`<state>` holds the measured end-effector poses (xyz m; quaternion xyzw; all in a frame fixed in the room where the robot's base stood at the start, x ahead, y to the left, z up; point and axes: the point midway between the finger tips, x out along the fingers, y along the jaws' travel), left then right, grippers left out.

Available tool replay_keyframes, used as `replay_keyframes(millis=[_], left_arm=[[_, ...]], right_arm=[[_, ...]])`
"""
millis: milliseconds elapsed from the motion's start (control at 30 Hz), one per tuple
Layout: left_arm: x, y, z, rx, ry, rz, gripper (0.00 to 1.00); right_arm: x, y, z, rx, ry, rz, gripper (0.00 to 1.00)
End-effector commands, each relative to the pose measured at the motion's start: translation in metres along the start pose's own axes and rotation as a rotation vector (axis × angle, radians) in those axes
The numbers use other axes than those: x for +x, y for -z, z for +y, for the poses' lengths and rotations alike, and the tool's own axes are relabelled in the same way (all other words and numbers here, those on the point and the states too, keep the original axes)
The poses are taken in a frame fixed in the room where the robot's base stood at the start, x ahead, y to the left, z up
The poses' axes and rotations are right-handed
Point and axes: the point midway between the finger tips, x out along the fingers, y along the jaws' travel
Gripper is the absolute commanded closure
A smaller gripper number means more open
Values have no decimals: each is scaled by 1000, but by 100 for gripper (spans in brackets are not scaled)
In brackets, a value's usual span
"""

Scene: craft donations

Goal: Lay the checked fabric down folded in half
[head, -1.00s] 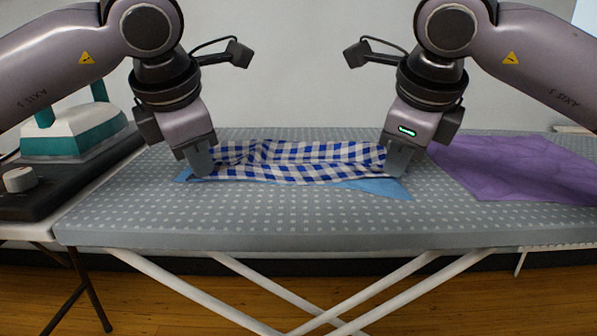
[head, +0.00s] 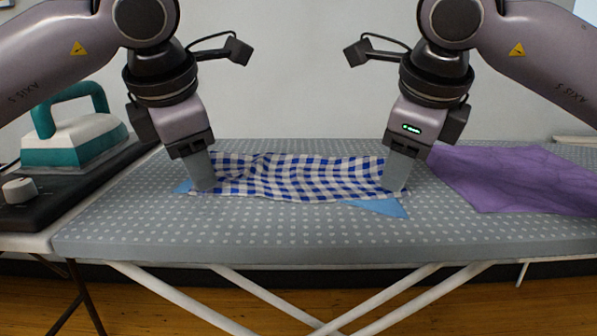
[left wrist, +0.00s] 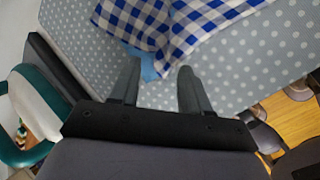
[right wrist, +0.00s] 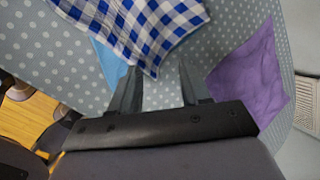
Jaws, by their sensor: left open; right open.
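The blue and white checked fabric (head: 295,178) lies on the dotted ironing board, doubled over into a wide strip with a wavy surface. A light blue cloth shows from under its near right edge (head: 378,207) and at its left end. My left gripper (head: 202,180) is at the fabric's left end; in the left wrist view (left wrist: 157,85) its fingers are apart, with a fabric corner (left wrist: 165,62) just ahead of them. My right gripper (head: 397,178) is at the right end; in the right wrist view (right wrist: 158,88) its fingers are apart near a fabric corner (right wrist: 150,65).
A purple cloth (head: 515,178) lies on the board (head: 300,232) at the right. A teal and white iron (head: 75,140) stands on a dark surface at the left. The front strip of the board is clear.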

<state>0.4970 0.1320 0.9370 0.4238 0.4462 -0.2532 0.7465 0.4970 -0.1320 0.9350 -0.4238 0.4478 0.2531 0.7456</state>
Motion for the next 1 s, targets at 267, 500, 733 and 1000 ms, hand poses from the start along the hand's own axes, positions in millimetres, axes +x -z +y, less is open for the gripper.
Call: replay_keyframes(millis=[267, 500, 733, 1000], left_arm=[[-47, 2, -3, -2, -5, -5, 53], [-80, 5, -8, -3, -6, -4, 53], [-87, 6, -9, -3, -4, -2, 53], [-87, 6, -9, -3, -5, -3, 53]], right_arm=[[-48, 2, 3, 2, 6, -7, 53], [-82, 5, 8, 3, 7, -7, 53], [-88, 6, 9, 3, 6, -6, 53], [-88, 6, 9, 3, 6, -6, 53]])
